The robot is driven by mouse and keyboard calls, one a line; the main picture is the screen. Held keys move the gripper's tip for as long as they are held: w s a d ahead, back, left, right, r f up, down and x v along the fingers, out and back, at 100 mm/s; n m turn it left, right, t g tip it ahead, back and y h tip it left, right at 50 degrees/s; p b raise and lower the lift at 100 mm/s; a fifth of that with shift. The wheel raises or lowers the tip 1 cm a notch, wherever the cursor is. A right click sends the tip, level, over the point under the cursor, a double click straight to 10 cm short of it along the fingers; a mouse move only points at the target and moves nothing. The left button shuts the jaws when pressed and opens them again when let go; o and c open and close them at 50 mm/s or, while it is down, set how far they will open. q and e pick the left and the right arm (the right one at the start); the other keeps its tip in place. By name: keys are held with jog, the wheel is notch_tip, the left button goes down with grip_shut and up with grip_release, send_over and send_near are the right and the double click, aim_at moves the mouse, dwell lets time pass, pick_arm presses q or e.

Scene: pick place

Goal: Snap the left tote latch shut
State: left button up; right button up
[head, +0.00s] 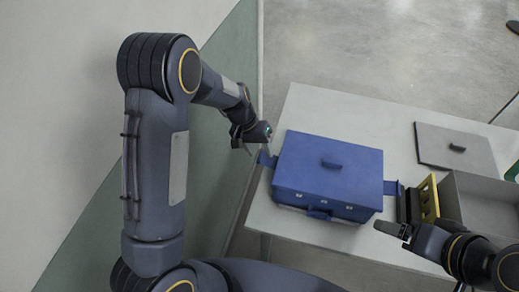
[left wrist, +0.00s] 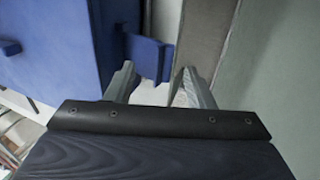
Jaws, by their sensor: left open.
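The blue tote (head: 325,180) stands on the table with its lid on. Its left latch (head: 266,159) sticks outward from the left side; in the left wrist view the latch (left wrist: 150,56) juts from the blue wall. My left gripper (head: 250,141) is open and empty beside the latch on its outer left side. In the left wrist view its fingers (left wrist: 160,88) are apart, with the latch just beyond them, partly behind the left finger. The right latch (head: 392,187) also sticks outward. My right gripper (head: 392,229) is right of the tote's front corner; its jaw opening is unclear.
A grey open bin (head: 480,190) with a yellow and black piece (head: 428,198) beside it stands right of the tote. A grey lid (head: 455,148) with a dark handle lies behind the bin. The white table (head: 345,112) is bare behind the tote.

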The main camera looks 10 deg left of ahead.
pick_arm(q)
jog(key=shift+d+f, duration=0.25)
jog(key=shift+f, duration=0.35)
jog(key=shift+s, duration=0.1)
jog(key=c, duration=1)
jog(key=shift+r, duration=0.1)
